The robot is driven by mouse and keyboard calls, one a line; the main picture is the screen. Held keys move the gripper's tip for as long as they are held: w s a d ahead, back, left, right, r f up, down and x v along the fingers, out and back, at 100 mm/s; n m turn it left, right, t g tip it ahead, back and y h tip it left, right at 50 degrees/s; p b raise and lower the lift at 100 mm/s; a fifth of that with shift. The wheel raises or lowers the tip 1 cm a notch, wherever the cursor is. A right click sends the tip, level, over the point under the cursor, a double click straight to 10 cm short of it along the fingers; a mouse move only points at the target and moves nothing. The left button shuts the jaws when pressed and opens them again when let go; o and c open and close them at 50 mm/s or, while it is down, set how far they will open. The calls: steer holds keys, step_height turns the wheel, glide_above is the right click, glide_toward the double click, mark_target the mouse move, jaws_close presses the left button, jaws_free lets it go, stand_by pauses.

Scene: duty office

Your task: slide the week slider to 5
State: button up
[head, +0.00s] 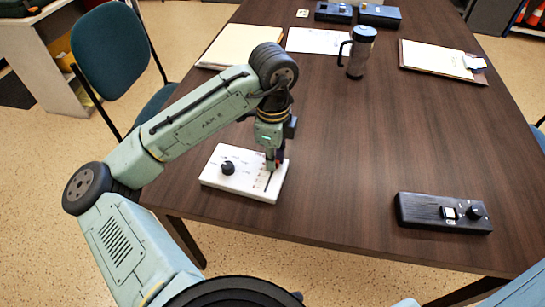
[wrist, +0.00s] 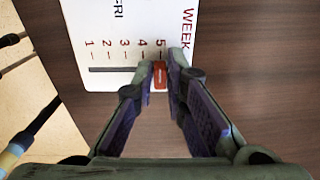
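The white control panel (head: 228,182) lies on the table, with a round black knob (head: 228,168) on its left part. In the wrist view the panel (wrist: 110,20) shows the word WEEK and a dark slot (wrist: 112,69) beside the numbers 1 to 5. The red week slider (wrist: 160,76) sits in line with the 5, at the right end of the slot. My gripper (head: 275,163) is down over the panel. In the wrist view my gripper's fingertips (wrist: 161,66) lie close against both sides of the slider and appear shut on it.
A black box with a knob (head: 443,212) lies at the front right of the table. A travel mug (head: 359,52), a clipboard (head: 440,60), papers (head: 318,40) and a folder (head: 240,45) are farther back. The table between the panel and the black box is clear.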

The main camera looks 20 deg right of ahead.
steer(key=o, duration=0.3)
steer(key=shift+o, duration=0.2)
step_height(320, 180, up, 12)
stand_by(0.5)
stand_by(0.3)
